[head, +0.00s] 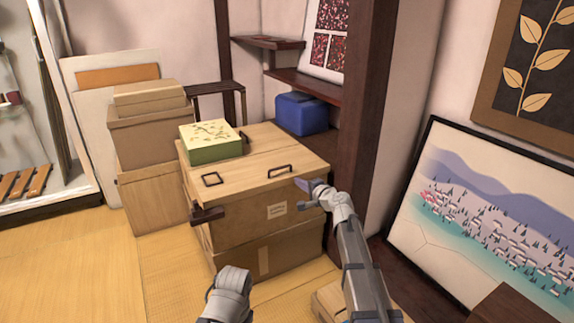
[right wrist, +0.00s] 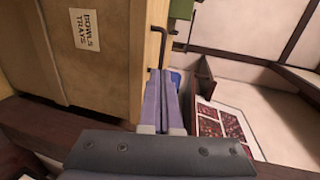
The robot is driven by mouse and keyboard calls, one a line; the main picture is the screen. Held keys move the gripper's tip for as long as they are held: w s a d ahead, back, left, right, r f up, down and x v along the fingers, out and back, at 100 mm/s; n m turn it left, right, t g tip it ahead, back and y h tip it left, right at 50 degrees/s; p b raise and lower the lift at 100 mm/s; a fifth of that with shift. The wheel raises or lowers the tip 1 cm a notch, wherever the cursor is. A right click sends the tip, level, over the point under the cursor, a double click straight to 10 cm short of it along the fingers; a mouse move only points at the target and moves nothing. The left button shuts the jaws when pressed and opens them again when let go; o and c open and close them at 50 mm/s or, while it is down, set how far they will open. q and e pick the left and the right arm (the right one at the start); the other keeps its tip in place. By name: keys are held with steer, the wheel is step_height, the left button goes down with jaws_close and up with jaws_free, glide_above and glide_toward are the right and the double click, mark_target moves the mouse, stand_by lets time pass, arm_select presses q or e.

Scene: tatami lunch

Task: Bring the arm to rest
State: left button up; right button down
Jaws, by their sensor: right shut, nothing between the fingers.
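My right gripper (head: 309,187) is shut and empty. Its purple-grey fingers point left at the front right corner of a wooden chest (head: 240,221), beside the lid edge. In the right wrist view the closed fingers (right wrist: 163,98) lie together near the pale lid edge and a dark handle (right wrist: 182,42); I cannot tell whether they touch the lid. My right arm reaches up from the bottom right. A grey link of my left arm shows at the bottom middle; its gripper is not seen.
The chest lid (head: 255,165) carries two dark handles and a green box (head: 211,142) with a patterned top. A label (right wrist: 84,30) reads "BOWLS TRAYS". A blue container (head: 301,114) sits on a shelf behind. A dark post stands close to the right. Tatami floor (head: 60,265) is free at left.

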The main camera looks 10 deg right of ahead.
steer(key=s+a+f+n+g+p, duration=0.1)
steer(key=s+a+f+n+g, duration=0.25)
steer(key=s+a, duration=0.3)
steer(key=s+a+f+n+g+y+p, duration=0.1)
steer(key=s+a+f+n+g, duration=0.1)
steer(key=s+a+n, duration=0.4)
steer(key=s+a+f+n+g+p, duration=0.1)
steer(key=s+a+f+g, duration=0.25)
steer(key=s, duration=0.35)
steer(key=s+d+f+n+g+h+p, duration=0.1)
steer(key=s+d+n+g+h, duration=0.2)
steer(key=s, duration=0.9)
steer(key=s+d+f+n+g+h+p, duration=0.1)
steer(key=s+f+n+g+h, duration=0.25)
steer(key=s, duration=0.85)
step_height(320, 180, up, 39)
steer(key=w+h+p, duration=0.1)
steer(key=p, duration=3.7)
steer(key=shift+r+t, duration=0.15)
steer(key=shift+t, duration=0.2)
steer(key=shift+a, duration=0.1)
